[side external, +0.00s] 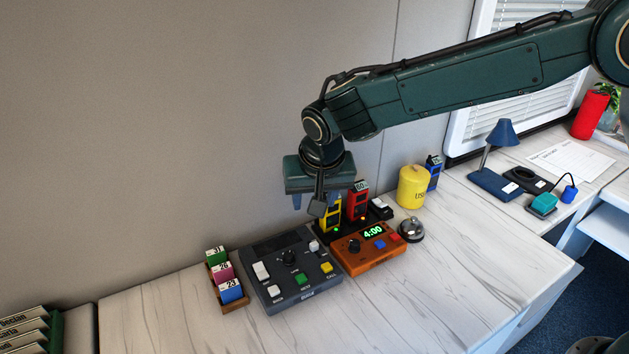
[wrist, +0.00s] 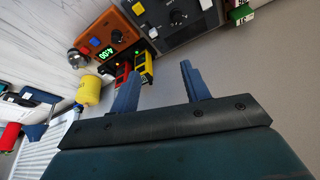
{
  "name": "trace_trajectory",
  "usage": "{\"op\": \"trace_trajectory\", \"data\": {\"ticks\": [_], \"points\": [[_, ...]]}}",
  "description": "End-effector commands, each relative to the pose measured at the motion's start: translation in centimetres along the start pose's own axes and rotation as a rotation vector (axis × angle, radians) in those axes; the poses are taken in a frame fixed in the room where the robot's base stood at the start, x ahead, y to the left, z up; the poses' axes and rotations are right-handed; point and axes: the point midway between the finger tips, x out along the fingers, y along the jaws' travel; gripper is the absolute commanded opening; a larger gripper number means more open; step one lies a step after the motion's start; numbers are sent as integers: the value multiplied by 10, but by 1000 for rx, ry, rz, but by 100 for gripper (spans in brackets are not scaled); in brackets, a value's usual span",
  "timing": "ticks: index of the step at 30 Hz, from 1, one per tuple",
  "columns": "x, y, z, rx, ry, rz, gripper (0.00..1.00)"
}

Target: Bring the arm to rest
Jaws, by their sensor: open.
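My gripper (side external: 316,203) hangs from my arm, jaws down, above the back of the white wood-grain desk (side external: 455,265). In the wrist view its two blue fingers (wrist: 159,72) stand apart with nothing between them. In the side view it is above and behind the dark grey control panel (side external: 291,268) and the orange timer box (side external: 367,252), which reads 4:00. A yellow block (side external: 331,221) and a red block (side external: 358,203) stand upright in a dark holder behind the timer. The gripper partly overlaps the yellow block in the side view; contact cannot be told.
A wooden rack (side external: 236,307) with green, pink and blue blocks sits left of the panel. A silver bell (side external: 411,230), a yellow canister (side external: 412,187) and a blue block (side external: 433,172) stand to the right. A blue lamp (side external: 502,133) is farther off. The desk's right front is clear.

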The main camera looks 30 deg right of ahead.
Motion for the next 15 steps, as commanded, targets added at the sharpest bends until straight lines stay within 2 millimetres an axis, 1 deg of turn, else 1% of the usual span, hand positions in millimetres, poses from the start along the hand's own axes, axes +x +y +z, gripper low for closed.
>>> {"op": "trace_trajectory", "data": {"ticks": [1, 6, 11, 15], "points": [[-13, 12, -5, -2, 1, -8, 47], [-48, 52, -14, -25, -3, -27, 47], [-79, 90, -15, -47, -3, -45, 47], [-104, 123, -11, -68, 0, -60, 47]]}}
